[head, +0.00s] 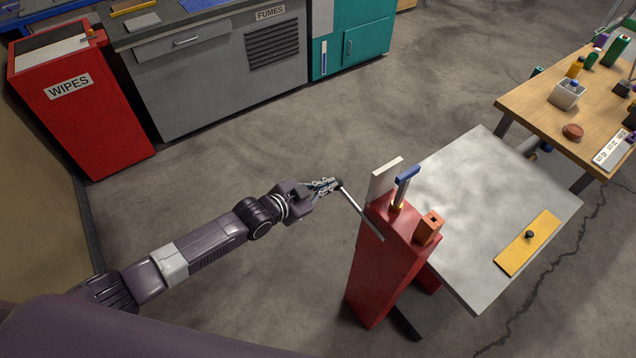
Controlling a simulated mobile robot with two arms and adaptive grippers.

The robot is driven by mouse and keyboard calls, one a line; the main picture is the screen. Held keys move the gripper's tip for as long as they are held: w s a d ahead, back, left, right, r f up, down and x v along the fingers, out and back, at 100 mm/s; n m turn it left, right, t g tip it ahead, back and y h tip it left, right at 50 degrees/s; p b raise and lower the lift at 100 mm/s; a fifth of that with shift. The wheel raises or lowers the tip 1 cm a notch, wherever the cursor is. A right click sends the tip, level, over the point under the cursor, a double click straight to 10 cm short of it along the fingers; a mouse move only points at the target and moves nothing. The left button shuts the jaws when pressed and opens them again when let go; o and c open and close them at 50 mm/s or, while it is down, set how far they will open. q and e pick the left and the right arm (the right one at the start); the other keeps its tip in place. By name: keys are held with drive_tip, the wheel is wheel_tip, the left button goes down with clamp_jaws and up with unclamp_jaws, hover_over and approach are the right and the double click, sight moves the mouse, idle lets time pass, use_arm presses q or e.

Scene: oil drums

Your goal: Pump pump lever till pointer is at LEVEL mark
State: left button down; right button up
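The red pump body (385,262) stands at the left edge of a grey-topped table. The pump lever (362,212) is a thin metal rod that slants up and left from the pump's side to a dark knob at its tip. My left gripper (331,184) is at that tip, with its fingers closed around the knob. A blue-topped handle (407,174), a white upright plate (385,178) and an orange block (428,228) sit on top of the pump. I cannot make out a pointer or a LEVEL mark. My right gripper is not in view.
The grey table (475,185) carries a yellow plate (528,242) with a black knob. A wooden bench (535,105) with small items stands at the right. A red WIPES bin (80,105) and grey FUMES cabinet (215,75) stand behind. The floor between is clear.

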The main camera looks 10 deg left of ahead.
use_arm(q)
drive_tip(key=shift+f+b, duration=2.3)
drive_tip(key=shift+f, duration=0.45)
drive_tip(key=r+p+v, duration=0.1)
drive_tip(key=v, duration=0.5)
drive_tip(key=w+r+p+v, duration=0.1)
drive_tip(key=v, duration=0.5)
drive_tip(key=shift+a+r+p, duration=0.3)
drive_tip(key=shift+a, duration=0.1)
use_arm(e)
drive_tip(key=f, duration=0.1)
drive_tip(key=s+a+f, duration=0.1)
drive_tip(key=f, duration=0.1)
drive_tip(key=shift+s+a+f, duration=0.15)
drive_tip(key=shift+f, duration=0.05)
use_arm(q)
drive_tip(key=shift+w, duration=0.15)
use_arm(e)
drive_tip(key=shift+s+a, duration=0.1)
